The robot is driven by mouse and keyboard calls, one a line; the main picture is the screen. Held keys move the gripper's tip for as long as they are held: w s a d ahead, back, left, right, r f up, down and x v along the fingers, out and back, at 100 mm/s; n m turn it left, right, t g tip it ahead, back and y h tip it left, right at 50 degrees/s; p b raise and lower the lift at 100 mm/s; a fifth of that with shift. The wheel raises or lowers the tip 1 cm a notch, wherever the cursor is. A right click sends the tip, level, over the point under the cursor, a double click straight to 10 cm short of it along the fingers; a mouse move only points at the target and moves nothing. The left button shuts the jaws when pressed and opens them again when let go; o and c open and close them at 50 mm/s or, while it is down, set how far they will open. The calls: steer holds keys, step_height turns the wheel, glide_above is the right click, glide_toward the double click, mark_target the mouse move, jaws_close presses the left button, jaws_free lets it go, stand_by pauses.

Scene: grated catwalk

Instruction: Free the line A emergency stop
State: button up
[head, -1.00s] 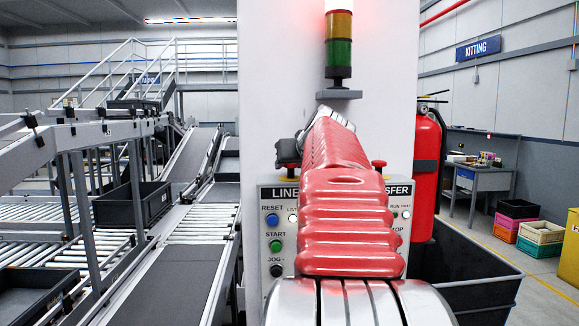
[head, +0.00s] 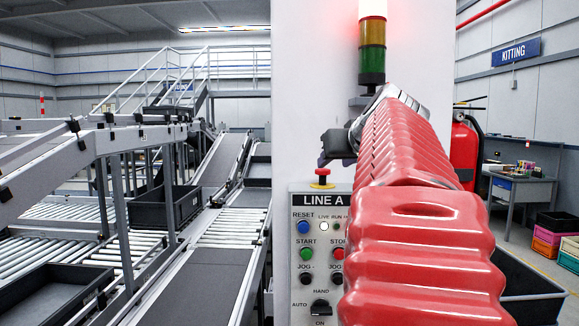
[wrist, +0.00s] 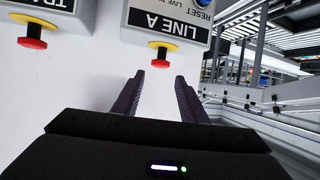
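The line A emergency stop (head: 321,178) is a red mushroom button on a yellow base, on top of the grey LINE A panel (head: 305,262). In the wrist view the picture is upside down, and the red button (wrist: 159,62) hangs below the LINE A label. My gripper (wrist: 158,84) is open, with its two dark fingers apart and nothing between them. The button is just beyond the fingertips, roughly in line with the gap, apart from them. In the head view my gripper (head: 336,150) is above the button, its fingers partly hidden.
A second red and yellow stop button (wrist: 33,43) sits on the neighbouring panel in the wrist view. A stack light (head: 372,45), lit red on top, is on the pale column. Conveyors (head: 190,275) stand at left; a fire extinguisher (head: 464,155) is at right behind my arm.

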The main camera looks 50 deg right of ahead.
steer(key=shift+v, duration=1.55)
